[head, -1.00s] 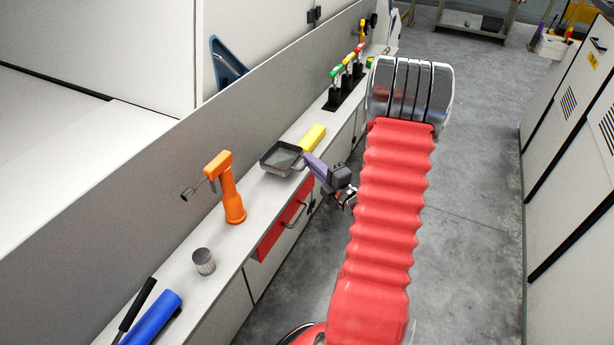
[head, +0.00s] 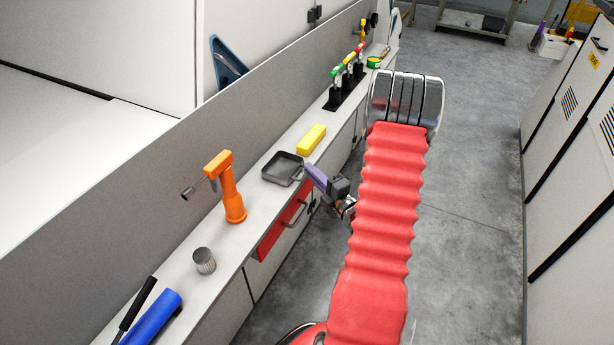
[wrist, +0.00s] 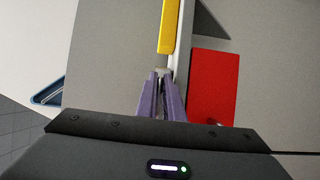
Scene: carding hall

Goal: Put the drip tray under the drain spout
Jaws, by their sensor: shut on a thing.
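The drip tray (head: 270,172) is a shallow dark grey square pan, right of and beyond the orange drain spout in the head view. My gripper (head: 308,170) has purple fingers shut on the tray's right side. I cannot tell whether the tray touches the bench or hangs just above it. The drain spout (head: 226,190) is an orange upright post with a bent top and a grey nozzle (head: 188,193) on its left. The tray is apart from the spout. In the wrist view the purple fingers (wrist: 163,82) are together; the tray is hardly visible there.
A yellow block (head: 312,139) stands on the bench (head: 165,258) just beyond the tray. A ribbed grey cup (head: 204,261) and a blue cylinder (head: 152,318) are nearer. A red drawer front (head: 272,240) is below the spout. Coloured-handled levers (head: 347,70) stand farther back.

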